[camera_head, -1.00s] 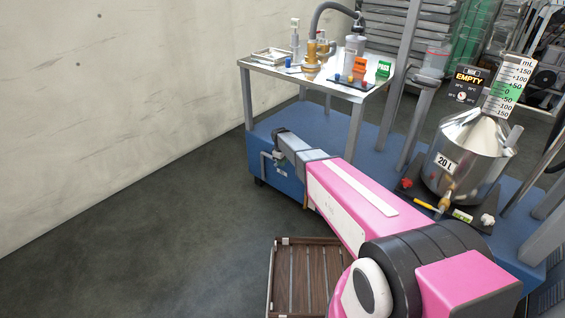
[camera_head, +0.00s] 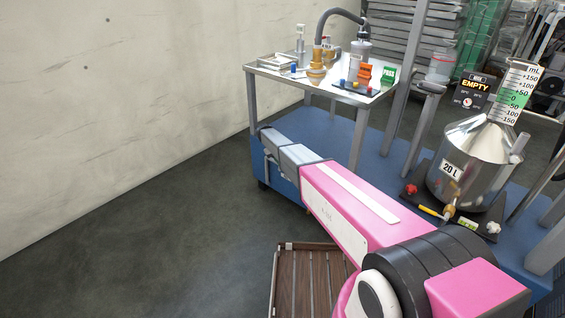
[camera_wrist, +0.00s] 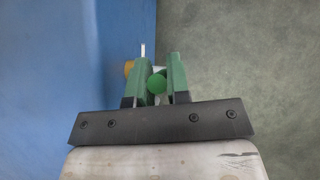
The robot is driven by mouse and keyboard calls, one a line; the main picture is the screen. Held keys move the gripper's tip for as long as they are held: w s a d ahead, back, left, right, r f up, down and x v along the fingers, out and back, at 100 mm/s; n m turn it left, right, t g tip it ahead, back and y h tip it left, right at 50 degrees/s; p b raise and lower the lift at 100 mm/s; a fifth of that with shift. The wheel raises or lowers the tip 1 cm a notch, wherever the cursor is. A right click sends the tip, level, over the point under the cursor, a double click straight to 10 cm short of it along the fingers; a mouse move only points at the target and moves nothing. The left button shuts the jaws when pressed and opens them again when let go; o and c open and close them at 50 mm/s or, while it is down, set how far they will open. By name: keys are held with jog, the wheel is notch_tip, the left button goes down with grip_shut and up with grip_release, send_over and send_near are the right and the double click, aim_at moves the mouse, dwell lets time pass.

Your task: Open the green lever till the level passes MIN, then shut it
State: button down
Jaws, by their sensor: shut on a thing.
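A green round knob (camera_wrist: 157,84), which I take to be the green lever's end, sits between the fingers of my gripper (camera_wrist: 159,75) in the wrist view. The gripper is shut on it. An orange-brown part shows just left of the fingers. In the head view the lever is hidden by my pink and grey arm, whose far end is at the near corner of the blue base. A steel 20 L vessel (camera_head: 465,165) stands at the right, with a mL scale (camera_head: 516,92) with a green band and a dark EMPTY display (camera_head: 474,87). I cannot read a liquid level.
A metal table (camera_head: 300,82) holds small fittings, a curved hose and a green block. The blue base (camera_head: 385,155) runs under the table and vessel, with grey posts beside it. A brown slatted crate (camera_head: 305,285) lies on the floor. Open floor is at the left.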

jog(key=shift+w+a+g+h, duration=0.3)
jog(key=shift+a+g+h, duration=0.1)
jog(key=shift+h, duration=0.1)
jog(key=c, duration=1.1)
grip_release()
jog(key=shift+a+r, duration=0.1)
jog(key=v, duration=1)
jog(key=shift+a+r, duration=0.15)
jog(key=shift+a, duration=0.1)
jog(key=shift+w, duration=0.15)
